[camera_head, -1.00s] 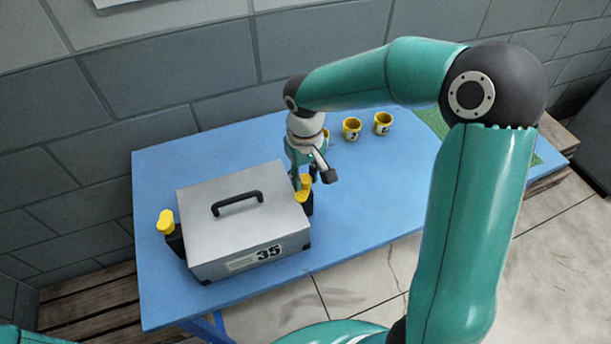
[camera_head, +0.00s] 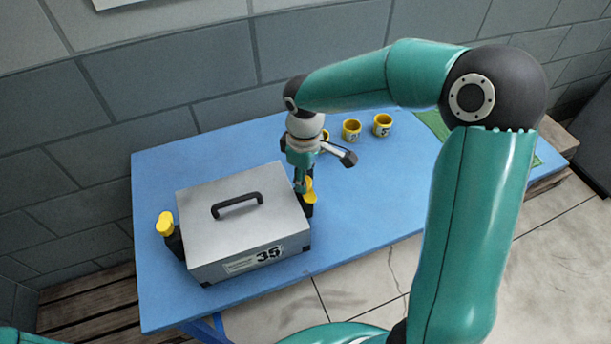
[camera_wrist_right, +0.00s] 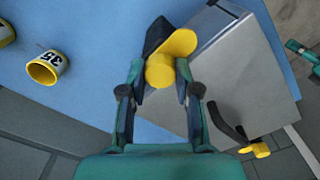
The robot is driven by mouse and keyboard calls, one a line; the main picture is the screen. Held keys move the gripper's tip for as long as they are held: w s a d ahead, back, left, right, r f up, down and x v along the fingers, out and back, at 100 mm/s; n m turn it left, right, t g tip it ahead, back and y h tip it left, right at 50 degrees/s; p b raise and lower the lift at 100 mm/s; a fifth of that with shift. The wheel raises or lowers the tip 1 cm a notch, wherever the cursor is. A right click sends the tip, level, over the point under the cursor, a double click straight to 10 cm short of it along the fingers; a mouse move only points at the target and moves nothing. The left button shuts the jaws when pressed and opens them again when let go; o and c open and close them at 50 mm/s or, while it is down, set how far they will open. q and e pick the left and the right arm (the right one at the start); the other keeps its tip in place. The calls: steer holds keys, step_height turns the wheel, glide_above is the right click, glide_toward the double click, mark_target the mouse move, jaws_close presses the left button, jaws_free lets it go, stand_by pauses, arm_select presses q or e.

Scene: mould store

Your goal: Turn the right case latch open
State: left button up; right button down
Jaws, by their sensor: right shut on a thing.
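A grey metal case (camera_head: 235,225) with a black top handle and the number 35 on its front stands on a blue table. The right case latch (camera_head: 309,189), yellow on a black mount, is at the case's right side. In the right wrist view the yellow latch (camera_wrist_right: 172,58) has a round hub and a lobe pointing up and right. My right gripper (camera_head: 301,186) is shut on this latch, one finger on each side of its hub. The left case latch (camera_head: 165,223), also yellow, is at the case's left side. My left gripper is not in view.
Several yellow cups with black-marked labels, such as one cup (camera_head: 383,125), stand behind and right of my gripper. A green mat (camera_head: 434,122) lies at the table's far right. The blue table (camera_head: 380,190) is clear right of the case.

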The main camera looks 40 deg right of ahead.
steer(key=shift+w+r, duration=0.1)
stand_by(0.3)
steer(key=c, duration=0.8)
jaws_free()
step_height(320, 180, up, 12)
steer(key=shift+f, duration=0.1)
